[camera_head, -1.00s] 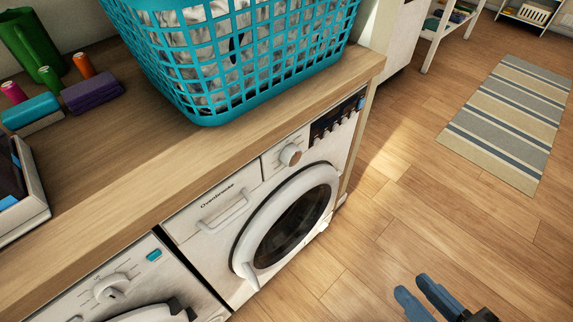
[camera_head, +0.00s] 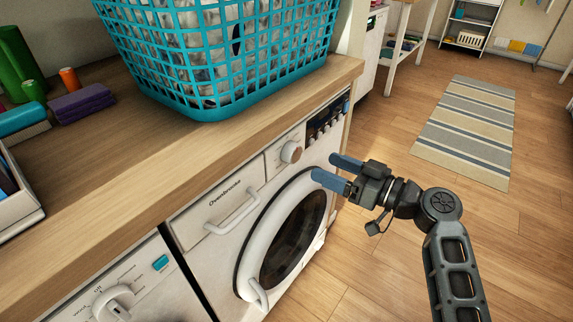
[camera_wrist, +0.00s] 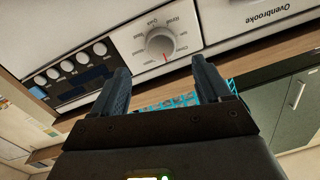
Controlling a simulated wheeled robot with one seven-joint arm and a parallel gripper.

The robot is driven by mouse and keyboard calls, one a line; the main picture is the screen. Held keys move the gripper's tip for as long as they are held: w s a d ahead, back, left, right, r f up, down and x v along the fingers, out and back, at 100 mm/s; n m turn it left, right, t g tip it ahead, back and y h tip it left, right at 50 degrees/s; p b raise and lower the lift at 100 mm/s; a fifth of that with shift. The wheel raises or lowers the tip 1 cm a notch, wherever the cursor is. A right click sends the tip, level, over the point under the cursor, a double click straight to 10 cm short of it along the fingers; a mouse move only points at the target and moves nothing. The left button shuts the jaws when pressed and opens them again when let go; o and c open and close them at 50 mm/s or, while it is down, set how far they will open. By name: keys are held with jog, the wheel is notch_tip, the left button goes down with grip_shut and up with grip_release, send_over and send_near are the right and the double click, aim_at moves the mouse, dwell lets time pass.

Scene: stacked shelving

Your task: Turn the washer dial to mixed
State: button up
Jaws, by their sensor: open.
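The washer (camera_head: 222,222) is white with a round door and stands under a wooden counter. Its dial (camera_head: 291,152) is a round, light knob on the front panel, left of a dark strip of buttons. In the wrist view the dial (camera_wrist: 160,44) has a red mark and printed settings around it, upside down and too small to read surely. My gripper (camera_head: 330,168) has blue fingers, open and empty. It is in front of the washer, to the right of the dial and apart from it. In the wrist view the fingers (camera_wrist: 160,84) point toward the panel, with the dial ahead between them.
A second machine with its own dial (camera_head: 113,301) stands at the lower left. A teal laundry basket (camera_head: 215,100) stands on the counter (camera_head: 150,165) above the washer. Several small items lie at the counter's left. The wooden floor and striped rug (camera_head: 466,135) at right are clear.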

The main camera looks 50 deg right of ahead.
aim_at(297, 154)
jog(key=w, duration=0.5)
jog(key=w+p, duration=0.1)
jog(key=w, duration=0.1)
jog(key=shift+w+a+r, duration=0.1)
jog(key=shift+w+a, duration=0.3)
jog(key=c, duration=1)
